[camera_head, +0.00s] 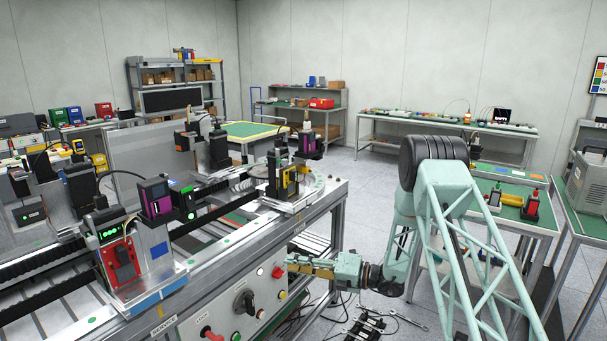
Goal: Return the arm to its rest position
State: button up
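My arm (397,245) is pale green with dark joints. It hangs from the upper right and bends left at the wrist (348,270). My gripper (300,265) points left, close to the right end of the machine's profile frame (337,210), beside its front control panel (240,302). I cannot tell whether it touches the frame. The fingers are small and unclear, so neither their opening nor anything between them can be made out.
A red device (122,262) and several dark modules stand on the frame. Cables and tools (368,325) lie on the floor below my arm. A green-topped bench (512,203) stands to the right. Open grey floor (365,175) lies behind my arm.

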jog(key=s+r+n+g+h, duration=0.6)
jog(key=s+r+n, duration=1.2)
jog(key=s+r, duration=1.05)
jog(key=s+d+r+n+t+h, duration=0.1)
jog(key=s+d+r+n+h, duration=0.1)
jog(key=s+d+n, duration=0.4)
jog(key=s+d+r+n+t+h, duration=0.1)
jog(key=s+d+n+h, duration=0.3)
jog(key=s+d, duration=0.6)
jog(key=s+d+r+n+t+h, duration=0.2)
jog(key=s+d+n, duration=0.5)
jog(key=s, duration=1.2)
jog(key=shift+d+r+n+h, duration=0.4)
jog(key=shift+d+r+h, duration=0.2)
jog(key=shift+r+h, duration=0.4)
jog(key=shift+f, duration=0.15)
